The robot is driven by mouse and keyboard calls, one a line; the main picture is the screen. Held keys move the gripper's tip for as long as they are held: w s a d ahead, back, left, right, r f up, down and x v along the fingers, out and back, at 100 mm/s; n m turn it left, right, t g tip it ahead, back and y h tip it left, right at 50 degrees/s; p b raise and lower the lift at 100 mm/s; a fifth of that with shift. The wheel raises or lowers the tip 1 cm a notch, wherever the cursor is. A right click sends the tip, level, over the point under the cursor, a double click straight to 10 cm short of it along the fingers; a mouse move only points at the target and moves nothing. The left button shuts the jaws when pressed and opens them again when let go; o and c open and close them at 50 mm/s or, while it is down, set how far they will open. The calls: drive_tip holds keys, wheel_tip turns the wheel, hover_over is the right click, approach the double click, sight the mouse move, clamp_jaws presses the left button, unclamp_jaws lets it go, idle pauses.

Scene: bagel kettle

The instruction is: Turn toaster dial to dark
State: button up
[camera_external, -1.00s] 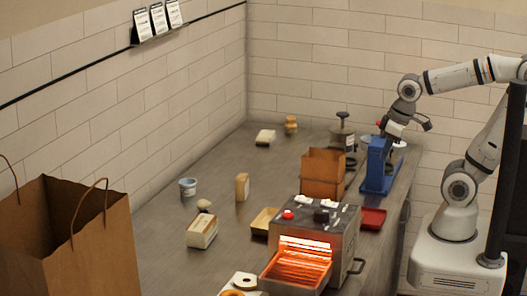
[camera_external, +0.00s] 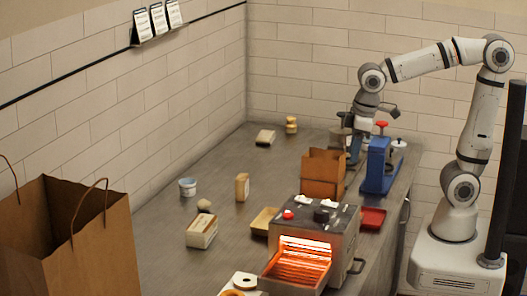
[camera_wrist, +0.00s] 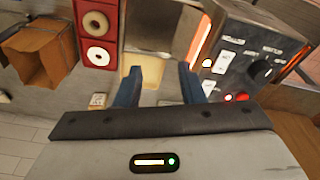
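The toaster (camera_external: 345,232) stands at the front of the counter, its opening and pulled-out tray glowing orange. Its black dial (camera_external: 321,215) is on the top panel, beside a red button (camera_external: 288,214). In the wrist view the panel fills the right side, with the dial (camera_wrist: 262,71) and red button (camera_wrist: 241,97); the markings are too small to read. My gripper (camera_external: 354,158) is well behind the toaster, above the counter between the brown box and the blue press. In the wrist view my gripper (camera_wrist: 158,78) has its blue fingers apart, with nothing between them. It is not touching the dial.
A brown open box (camera_external: 322,175) stands between my gripper and the toaster. A blue press (camera_external: 380,165) stands to the right, and a red tray (camera_external: 372,218) lies beside the toaster. A paper bag (camera_external: 90,230) stands front left. The counter's middle left has free room.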

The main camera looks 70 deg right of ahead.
sight(323, 214)
drive_tip(key=shift+o, duration=1.4)
drive_tip(key=w+a+n+g, duration=0.1)
drive_tip(key=w+a+n, duration=0.1)
drive_tip(key=a, duration=0.8)
drive_tip(key=shift+w+a+n, duration=0.15)
drive_tip(key=shift+w+n, duration=0.15)
drive_tip(key=shift+w, duration=0.15)
drive_tip(key=shift+o, duration=0.8)
drive_tip(key=a, duration=0.3)
drive_tip(key=a+n, duration=0.1)
drive_tip(key=a, duration=0.3)
drive_tip(key=a+n+h, duration=0.1)
drive_tip(key=a, duration=0.2)
drive_tip(key=shift+s+a+f, duration=0.2)
drive_tip(key=shift+a+f, duration=0.15)
drive_tip(key=shift+a, duration=0.05)
drive_tip(key=shift+a+f, duration=0.1)
drive_tip(key=shift+f, duration=0.1)
drive_tip(key=f, duration=0.7)
drive_tip(key=shift+w+d+f+p, duration=0.15)
drive_tip(key=shift+d+p, duration=0.1)
drive_tip(key=shift+p, duration=0.15)
drive_tip(key=c, duration=1)
